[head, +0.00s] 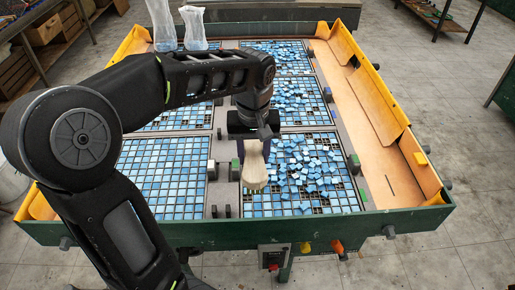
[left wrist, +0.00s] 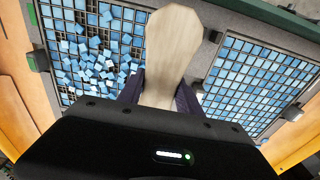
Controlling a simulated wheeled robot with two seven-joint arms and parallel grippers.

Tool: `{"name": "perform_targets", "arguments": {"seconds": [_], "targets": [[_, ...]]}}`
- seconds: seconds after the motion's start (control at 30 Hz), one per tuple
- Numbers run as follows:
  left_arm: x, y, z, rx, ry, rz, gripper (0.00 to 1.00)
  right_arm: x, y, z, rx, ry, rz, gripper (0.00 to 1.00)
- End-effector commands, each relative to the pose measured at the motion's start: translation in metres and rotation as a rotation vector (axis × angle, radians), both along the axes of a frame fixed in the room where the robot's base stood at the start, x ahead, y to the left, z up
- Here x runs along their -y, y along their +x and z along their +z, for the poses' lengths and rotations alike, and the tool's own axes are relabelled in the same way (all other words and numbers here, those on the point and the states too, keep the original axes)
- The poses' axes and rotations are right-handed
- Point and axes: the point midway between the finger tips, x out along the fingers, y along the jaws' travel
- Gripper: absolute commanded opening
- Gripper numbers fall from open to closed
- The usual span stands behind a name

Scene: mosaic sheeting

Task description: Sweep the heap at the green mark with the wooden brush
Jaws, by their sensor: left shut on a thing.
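The wooden brush (head: 254,165) is pale and held over the left edge of the front right tile panel. Its broad pale wooden part (left wrist: 172,45) shows in the left wrist view. My left gripper (head: 258,146) is shut on it, with a dark finger on each side. A heap of loose blue tiles (head: 312,166) lies on the front right panel, right of the brush and apart from it. Loose tiles (left wrist: 98,66) also show left of the brush in the left wrist view. My right gripper is not in view.
More loose tiles (head: 290,97) lie on the panel behind. The front left panel (head: 160,172) has tiles set in its grid. Small dark blocks stand between panels. A green-edged table (head: 330,222) with yellow side boards holds everything. Two clear bags (head: 194,27) stand at the back left.

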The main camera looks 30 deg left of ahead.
Motion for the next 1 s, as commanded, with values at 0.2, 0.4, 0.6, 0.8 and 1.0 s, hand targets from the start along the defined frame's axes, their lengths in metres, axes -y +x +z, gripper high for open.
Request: {"name": "perform_targets", "arguments": {"seconds": [0.2, 0.4, 0.6, 0.8, 1.0], "targets": [[0.000, 0.000, -0.001, 0.000, 0.000, 0.001, 0.00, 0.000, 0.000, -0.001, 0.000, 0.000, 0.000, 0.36], [0.000, 0.000, -0.015, -0.001, 0.000, 0.001, 0.00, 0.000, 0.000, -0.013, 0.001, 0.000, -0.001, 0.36], [0.000, 0.000, -0.029, -0.001, 0.000, 0.001, 0.00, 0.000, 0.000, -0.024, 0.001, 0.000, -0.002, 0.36], [0.000, 0.000, -0.030, -0.001, 0.000, 0.001, 0.00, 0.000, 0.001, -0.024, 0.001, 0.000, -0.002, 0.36], [0.000, 0.000, -0.029, -0.001, -0.001, 0.001, 0.00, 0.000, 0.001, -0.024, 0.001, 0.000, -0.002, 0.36]]}}
